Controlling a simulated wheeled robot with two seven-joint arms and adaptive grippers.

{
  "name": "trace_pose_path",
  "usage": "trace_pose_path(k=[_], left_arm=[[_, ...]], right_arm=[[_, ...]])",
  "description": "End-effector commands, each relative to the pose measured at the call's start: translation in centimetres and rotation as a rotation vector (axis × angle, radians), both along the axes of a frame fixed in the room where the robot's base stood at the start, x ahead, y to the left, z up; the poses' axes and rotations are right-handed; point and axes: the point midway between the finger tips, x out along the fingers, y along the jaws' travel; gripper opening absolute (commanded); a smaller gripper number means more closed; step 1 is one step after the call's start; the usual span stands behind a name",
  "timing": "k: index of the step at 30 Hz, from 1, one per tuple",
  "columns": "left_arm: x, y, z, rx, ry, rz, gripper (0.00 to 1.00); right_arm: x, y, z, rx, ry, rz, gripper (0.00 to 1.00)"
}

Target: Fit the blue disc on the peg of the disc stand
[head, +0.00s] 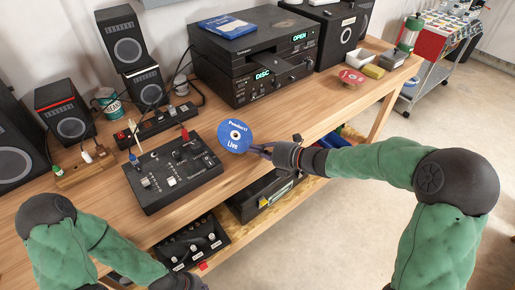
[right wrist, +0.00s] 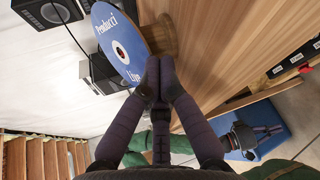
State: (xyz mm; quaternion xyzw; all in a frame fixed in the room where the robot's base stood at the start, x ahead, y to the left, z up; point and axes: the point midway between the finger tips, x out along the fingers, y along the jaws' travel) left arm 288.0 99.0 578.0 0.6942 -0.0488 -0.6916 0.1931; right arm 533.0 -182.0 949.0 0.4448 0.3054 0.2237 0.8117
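The blue disc (head: 235,136), with white lettering and a pale centre, is held up above the table near its front edge. My right gripper (head: 262,150) is shut on the disc's right rim. In the right wrist view, the fingertips (right wrist: 158,80) meet at the edge of the blue disc (right wrist: 112,35). A darker brown wooden piece (right wrist: 163,38) shows partly behind the disc there; I cannot tell whether it is the disc stand. I can make out no bare peg. My left gripper (head: 178,282) is low at the bottom edge of the head view, its fingers mostly hidden.
A black mixer (head: 172,170) lies left of the disc. Black disc players (head: 255,55) and speakers (head: 125,38) stand behind. Bare tabletop (head: 300,118) shows right of the disc.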

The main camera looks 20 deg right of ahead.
Motion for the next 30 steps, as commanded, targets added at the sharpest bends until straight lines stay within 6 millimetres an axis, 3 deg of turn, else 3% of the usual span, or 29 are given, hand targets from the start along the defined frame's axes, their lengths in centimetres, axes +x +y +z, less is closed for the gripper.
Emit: trace_pose_path(k=[30], left_arm=[[-0.2,-0.1,1.8,-0.001,0.003,-0.002,0.0]], right_arm=[[-0.1,-0.1,0.1,-0.024,0.045,0.0,0.0]])
